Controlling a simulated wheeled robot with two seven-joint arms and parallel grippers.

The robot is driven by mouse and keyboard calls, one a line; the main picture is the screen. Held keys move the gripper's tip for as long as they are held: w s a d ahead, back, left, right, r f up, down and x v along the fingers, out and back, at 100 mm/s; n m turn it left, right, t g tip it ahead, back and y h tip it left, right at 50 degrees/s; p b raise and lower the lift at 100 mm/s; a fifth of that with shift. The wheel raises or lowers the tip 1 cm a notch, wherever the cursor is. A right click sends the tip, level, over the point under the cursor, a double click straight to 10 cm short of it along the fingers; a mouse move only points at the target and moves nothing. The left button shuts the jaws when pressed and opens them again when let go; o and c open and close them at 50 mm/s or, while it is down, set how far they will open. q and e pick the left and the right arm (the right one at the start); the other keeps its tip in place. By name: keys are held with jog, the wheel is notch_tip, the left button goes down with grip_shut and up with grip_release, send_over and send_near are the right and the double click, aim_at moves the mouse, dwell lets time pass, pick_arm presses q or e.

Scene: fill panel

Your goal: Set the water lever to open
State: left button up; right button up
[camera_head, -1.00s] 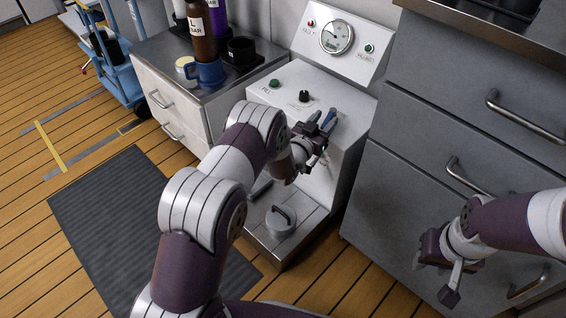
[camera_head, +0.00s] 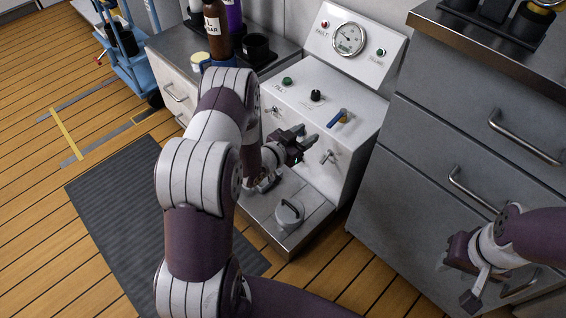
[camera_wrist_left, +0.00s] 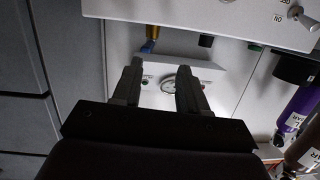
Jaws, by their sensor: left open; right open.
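A lever with a blue handle and brass fitting (camera_head: 338,117) sits on the right of the white fill panel's (camera_head: 322,80) sloping top; no label on it is readable. The lever also shows in the left wrist view (camera_wrist_left: 150,42), beyond the fingertips. My left gripper (camera_head: 307,141) is open and empty, in front of the panel, below and left of the lever and apart from it. Its two spread fingers also show in the left wrist view (camera_wrist_left: 161,75). My right gripper (camera_head: 468,280) is open and empty by the grey drawers.
A metal toggle (camera_head: 327,157) sticks out of the panel's front near my left gripper. A black knob (camera_head: 316,96) and green button (camera_head: 287,81) are on top. Grey drawers (camera_head: 455,130) stand close on the right.

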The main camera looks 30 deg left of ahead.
pick_arm(q)
jog(key=s+d+r+n+g+y+p, duration=0.1)
jog(key=s+r+g, duration=0.4)
jog(key=s, duration=0.5)
jog(key=s+d+r+n+g+y+p, duration=0.1)
jog(key=s+d+r+n+g+y, duration=0.1)
jog(key=s+r+g, duration=0.4)
jog(key=s+g+y, duration=0.1)
jog(key=s, duration=0.3)
jog(key=shift+s+d+r+y, duration=0.2)
jog(key=shift+s+d+y, duration=0.05)
jog(key=shift+s+y, duration=0.15)
